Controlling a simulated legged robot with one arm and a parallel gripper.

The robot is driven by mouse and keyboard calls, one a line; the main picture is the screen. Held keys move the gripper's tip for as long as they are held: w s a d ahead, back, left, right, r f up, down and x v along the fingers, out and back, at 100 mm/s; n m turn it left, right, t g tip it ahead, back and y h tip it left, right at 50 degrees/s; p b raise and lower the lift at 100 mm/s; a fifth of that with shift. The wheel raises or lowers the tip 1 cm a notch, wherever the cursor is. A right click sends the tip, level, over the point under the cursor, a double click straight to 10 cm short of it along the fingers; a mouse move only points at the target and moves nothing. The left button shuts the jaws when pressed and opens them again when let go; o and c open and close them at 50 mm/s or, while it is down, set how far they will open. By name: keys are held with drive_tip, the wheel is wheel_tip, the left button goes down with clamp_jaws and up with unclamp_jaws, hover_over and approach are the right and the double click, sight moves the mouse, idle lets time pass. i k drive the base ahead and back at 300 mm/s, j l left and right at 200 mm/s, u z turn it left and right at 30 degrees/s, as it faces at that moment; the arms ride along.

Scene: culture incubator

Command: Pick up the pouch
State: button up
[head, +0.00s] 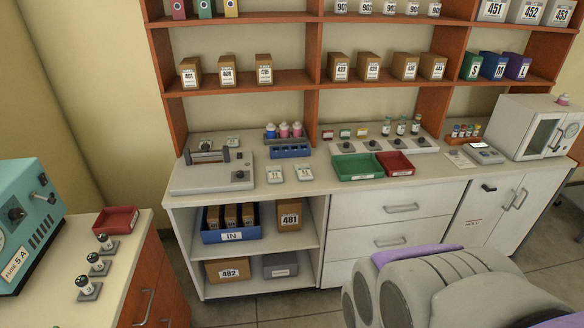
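No object is clearly marked as the pouch. Two small flat white packets with dark print, a left one (274,175) and a right one (304,174), lie side by side on the white counter (330,197); they look most like pouches, but I cannot tell for sure. They lie right of a flat grey device with a raised bar (212,172) and in front of a blue rack (290,152). My grey and purple body or arm parts fill the lower right. My gripper's fingers do not show.
A green tray (356,168) and a red tray (395,163) stand right of the packets. A white oven-like box (525,127) is at the right end. Shelves (290,80) hang above. A side bench (135,238) with a teal machine (25,220) is at left; floor shows between.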

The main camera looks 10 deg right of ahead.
sight(304, 170)
drive_tip(key=i+l, duration=0.25)
drive_tip(key=l, duration=0.15)
drive_tip(key=i+l, duration=0.25)
drive_tip(key=l, duration=0.15)
drive_tip(key=i+l, duration=0.25)
drive_tip(key=l, duration=0.15)
drive_tip(key=i+l+u, duration=0.1)
drive_tip(key=i+l, duration=0.15)
drive_tip(key=l, duration=0.15)
drive_tip(key=i+l, duration=0.25)
drive_tip(key=l, duration=0.2)
drive_tip(key=i+l, duration=0.25)
drive_tip(key=l, duration=0.15)
